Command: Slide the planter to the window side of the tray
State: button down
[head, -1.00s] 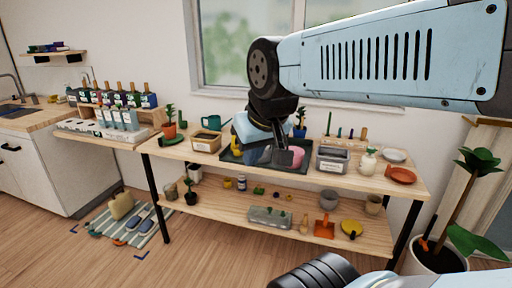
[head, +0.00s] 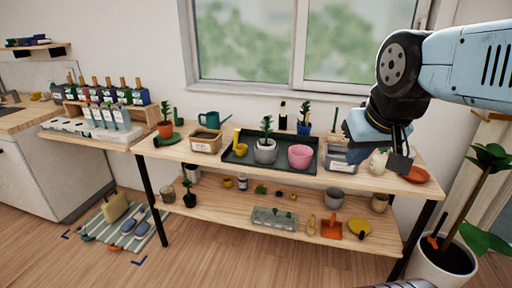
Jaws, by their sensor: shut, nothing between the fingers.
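A dark tray (head: 283,169) lies on the upper shelf below the window (head: 255,45); its far edge is the window side. In it are a grey pot with a green plant (head: 265,152), left of centre, and an empty-looking pink planter (head: 300,156) near the right end. Both stand upright and apart. A small yellow pot (head: 241,150) and a yellow upright item (head: 236,136) are at the tray's left end. Which pot is the planter is not certain. My gripper (head: 396,163) is shut and empty, right of the tray, above the shelf's right part.
A labelled grey bin (head: 338,160) stands just right of the tray, a labelled tan box (head: 206,141) left of it. A white vase (head: 378,161) and terracotta dish (head: 415,175) are near my gripper. A small potted plant (head: 304,121) stands behind the tray.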

aim_at(262, 158)
jog(key=z, duration=0.1)
jog(key=i, duration=1)
jog(key=u, duration=0.1)
